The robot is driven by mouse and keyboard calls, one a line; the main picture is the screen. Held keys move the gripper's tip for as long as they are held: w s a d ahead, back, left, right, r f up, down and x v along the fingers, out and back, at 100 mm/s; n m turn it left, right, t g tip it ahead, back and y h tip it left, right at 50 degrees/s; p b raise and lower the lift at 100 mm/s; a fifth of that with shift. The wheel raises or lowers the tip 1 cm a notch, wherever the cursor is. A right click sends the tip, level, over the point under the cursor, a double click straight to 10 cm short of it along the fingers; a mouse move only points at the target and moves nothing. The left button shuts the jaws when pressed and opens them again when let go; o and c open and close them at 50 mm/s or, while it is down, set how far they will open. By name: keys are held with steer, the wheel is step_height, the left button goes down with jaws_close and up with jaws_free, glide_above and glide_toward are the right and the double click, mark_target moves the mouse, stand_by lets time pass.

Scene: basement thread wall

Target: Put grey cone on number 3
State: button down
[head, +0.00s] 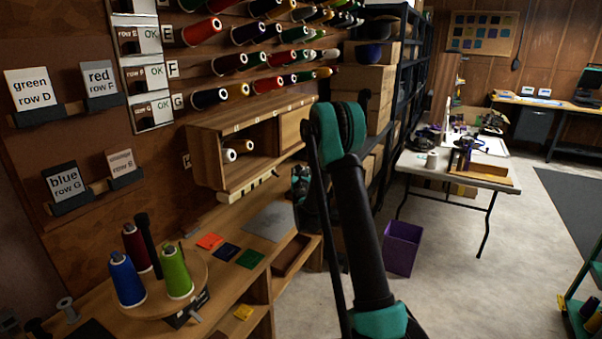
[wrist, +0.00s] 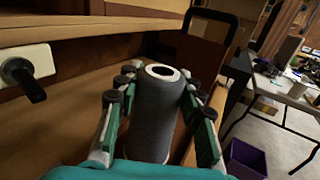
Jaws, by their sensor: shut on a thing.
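The grey cone (wrist: 153,120) stands upright between the fingers of my gripper (wrist: 158,88) in the wrist view. Its pale top ring with a dark hole faces up. The green fingers are closed on its two sides. Wood surface shows behind and around it; I cannot tell whether its base touches that. In the head view my arm hides most of the gripper and the cone. A white plate with a dark peg (wrist: 31,85) is at the left of the wrist view. I can read no number 3 in either view.
A wooden cabinet (head: 222,148) holds two pale cones, with a row of small tags below. A round stand carries blue (head: 126,279), dark red and green (head: 176,272) cones. Coloured squares lie on the bench. A purple bin (head: 402,247) stands on the floor beside the white table (head: 455,172).

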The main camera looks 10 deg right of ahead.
steer(key=shift+f, duration=0.15)
steer(key=c, duration=1)
jaws_free()
